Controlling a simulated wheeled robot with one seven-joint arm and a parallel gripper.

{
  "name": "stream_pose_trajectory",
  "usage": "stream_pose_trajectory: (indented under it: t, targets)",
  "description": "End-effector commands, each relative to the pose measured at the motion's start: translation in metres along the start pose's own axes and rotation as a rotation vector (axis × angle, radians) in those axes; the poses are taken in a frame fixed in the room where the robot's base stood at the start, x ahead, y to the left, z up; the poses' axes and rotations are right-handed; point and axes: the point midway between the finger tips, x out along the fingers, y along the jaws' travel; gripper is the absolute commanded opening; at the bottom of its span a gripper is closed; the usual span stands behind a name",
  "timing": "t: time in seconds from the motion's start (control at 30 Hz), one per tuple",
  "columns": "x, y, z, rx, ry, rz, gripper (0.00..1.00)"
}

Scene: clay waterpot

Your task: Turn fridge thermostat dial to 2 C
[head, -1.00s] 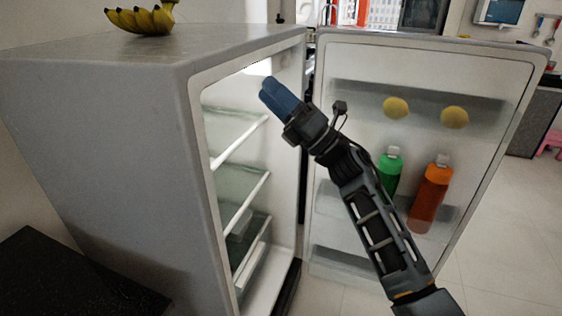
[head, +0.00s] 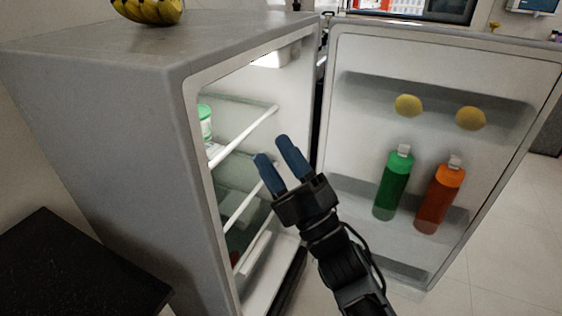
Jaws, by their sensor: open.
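The fridge (head: 110,120) stands at the left with its door (head: 410,60) swung open to the right. A small pale unit (head: 268,60) shows under the fridge's ceiling toward the back; I cannot make out a thermostat dial or its marks. My gripper (head: 273,150) is in front of the fridge opening, below that unit, with its two blue fingers apart and nothing between them. It points up and a little left, and it hides part of the shelves.
Glass shelves (head: 245,137) with white front edges fill the fridge; a green-lidded container (head: 204,122) stands on one. The door holds two yellow round items (head: 408,105), a green bottle (head: 393,185) and an orange bottle (head: 440,198). Bananas (head: 150,10) lie on top. A black surface (head: 75,270) is at lower left.

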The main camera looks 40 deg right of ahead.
Motion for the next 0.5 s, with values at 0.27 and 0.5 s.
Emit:
stream_pose_trajectory:
  t: [0.27, 0.5]
  targets:
    - [-0.014, 0.000, -0.008, 0.068, -0.034, -0.014, 0.56]
    - [-0.015, 0.000, -0.008, 0.070, -0.035, -0.014, 0.56]
